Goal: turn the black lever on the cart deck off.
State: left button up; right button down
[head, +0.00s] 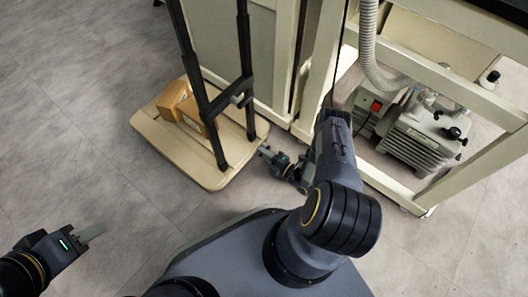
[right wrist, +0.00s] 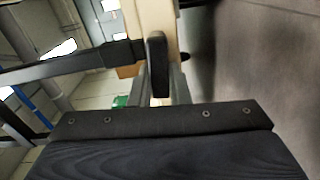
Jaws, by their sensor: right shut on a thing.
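The cart deck (head: 160,135) is a beige board low on the floor, with two black upright posts. In the right wrist view, a black lever (right wrist: 157,62) stands in front of the pale deck edge (right wrist: 158,20). My right gripper (head: 268,154) is down at the right edge of the deck in the head view, shut on the black lever. Its grey fingers (right wrist: 168,90) show partly in the right wrist view, at the lever. The lever is too small to make out in the head view. My left gripper (head: 92,233) is empty above the floor, far from the cart; its jaw gap is unclear.
Cardboard boxes (head: 180,103) sit on the deck. A beige frame (head: 420,207) stands right of the cart, with a grey pump (head: 418,140) with a red switch inside and a ribbed hose (head: 368,45) above. The floor (head: 70,110) to the left is clear.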

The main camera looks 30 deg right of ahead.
jog(key=shift+f+n, duration=0.15)
jog(key=shift+n, duration=0.35)
jog(key=c, duration=1.4)
grip_release()
jog(key=shift+o, duration=0.2)
jog(key=shift+s, duration=0.1)
jog(key=p+v, duration=0.2)
jog(key=v, duration=0.5)
jog(key=shift+s+d, duration=0.15)
jog(key=shift+s, duration=0.2)
